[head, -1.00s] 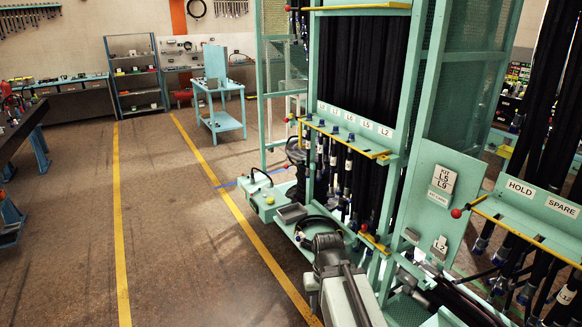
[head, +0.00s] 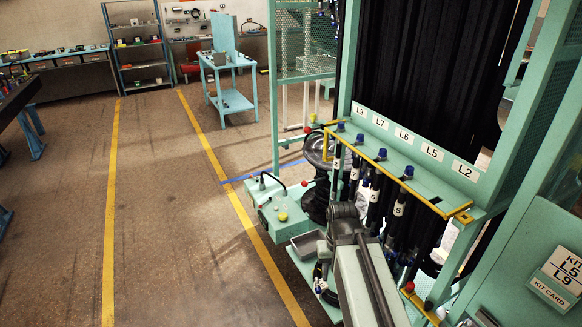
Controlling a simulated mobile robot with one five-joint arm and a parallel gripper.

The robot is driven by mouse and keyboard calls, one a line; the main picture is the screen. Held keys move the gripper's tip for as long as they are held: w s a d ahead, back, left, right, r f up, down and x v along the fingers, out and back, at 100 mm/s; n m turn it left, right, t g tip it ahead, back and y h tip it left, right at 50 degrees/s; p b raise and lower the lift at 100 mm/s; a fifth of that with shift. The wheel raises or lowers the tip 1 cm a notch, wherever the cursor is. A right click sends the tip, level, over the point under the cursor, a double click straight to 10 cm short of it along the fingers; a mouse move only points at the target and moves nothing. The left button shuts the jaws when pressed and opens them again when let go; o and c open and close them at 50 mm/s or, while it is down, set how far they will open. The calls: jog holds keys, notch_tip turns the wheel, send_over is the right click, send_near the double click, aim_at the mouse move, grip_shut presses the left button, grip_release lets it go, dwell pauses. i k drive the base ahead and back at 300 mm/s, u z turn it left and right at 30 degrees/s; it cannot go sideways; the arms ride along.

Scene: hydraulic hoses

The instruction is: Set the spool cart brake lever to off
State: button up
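A low teal cart (head: 275,228) stands at the foot of the hose rack, beside the yellow floor line. A black bent handle (head: 268,176) rises from its far left corner. A small red knob (head: 305,183) shows at its far right, by a dark round spool-like part (head: 316,203). I cannot tell for sure which of these is the brake lever, and no on or off marking is readable. My grey arm reaches up from the bottom edge, in front of the cart's right side. My gripper cannot be made out.
The teal hose rack (head: 418,165) with black hoses, labels and a yellow rail (head: 390,168) fills the right side. A grey tray (head: 308,245) sits at the cart's near end. A blue trolley (head: 232,101) stands behind.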

aim_at(304, 184)
jog(key=u, duration=0.65)
jog(key=i, duration=1.4)
jog(key=u, duration=0.7)
jog(key=k, duration=0.4)
jog(key=u, duration=0.55)
jog(key=i, duration=0.5)
